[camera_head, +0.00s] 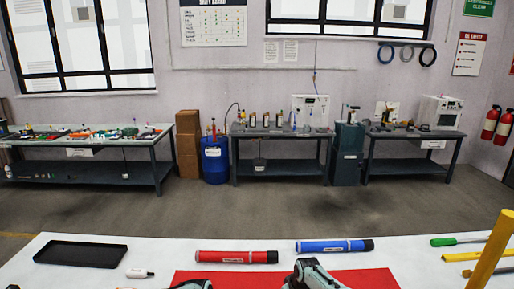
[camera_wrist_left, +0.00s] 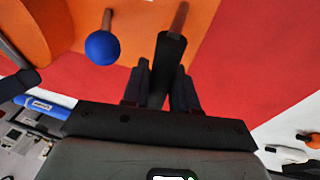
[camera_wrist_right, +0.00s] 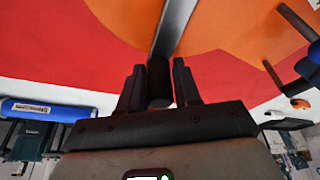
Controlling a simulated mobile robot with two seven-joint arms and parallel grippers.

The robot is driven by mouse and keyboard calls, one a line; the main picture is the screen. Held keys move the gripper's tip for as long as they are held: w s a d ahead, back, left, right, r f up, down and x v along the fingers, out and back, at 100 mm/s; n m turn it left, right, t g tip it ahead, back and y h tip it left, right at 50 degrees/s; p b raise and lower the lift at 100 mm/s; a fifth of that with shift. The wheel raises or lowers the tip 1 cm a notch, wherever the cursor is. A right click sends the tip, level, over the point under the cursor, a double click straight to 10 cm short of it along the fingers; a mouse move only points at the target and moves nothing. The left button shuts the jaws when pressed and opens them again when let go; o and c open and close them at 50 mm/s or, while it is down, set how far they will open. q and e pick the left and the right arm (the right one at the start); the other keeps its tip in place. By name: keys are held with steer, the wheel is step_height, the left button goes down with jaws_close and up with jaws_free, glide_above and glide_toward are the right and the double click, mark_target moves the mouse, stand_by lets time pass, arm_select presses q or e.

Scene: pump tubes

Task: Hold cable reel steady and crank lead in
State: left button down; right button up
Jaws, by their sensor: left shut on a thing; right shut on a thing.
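The cable reel shows as an orange round body over a red mat in the left wrist view (camera_wrist_left: 40,30) and the right wrist view (camera_wrist_right: 235,70). A blue ball knob (camera_wrist_left: 102,47) on a brown rod stands out from it. My left gripper (camera_wrist_left: 162,88) is shut on a black grip (camera_wrist_left: 168,60) with a brown rod beyond it. My right gripper (camera_wrist_right: 158,88) is shut on a black cylindrical grip (camera_wrist_right: 160,75) at the end of a silver bar (camera_wrist_right: 175,25). In the head view only arm parts show at the bottom edge; the reel is out of frame.
The white table holds a black tray (camera_head: 80,254), a small white bottle (camera_head: 139,273), a red tube (camera_head: 237,257), a blue tube (camera_head: 334,246) and a green-handled tool (camera_head: 458,240). A yellow post (camera_head: 490,255) rises at the right. The red mat (camera_head: 375,279) lies in front.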

steer(key=shift+s+f, duration=0.1)
steer(key=shift+f, duration=0.2)
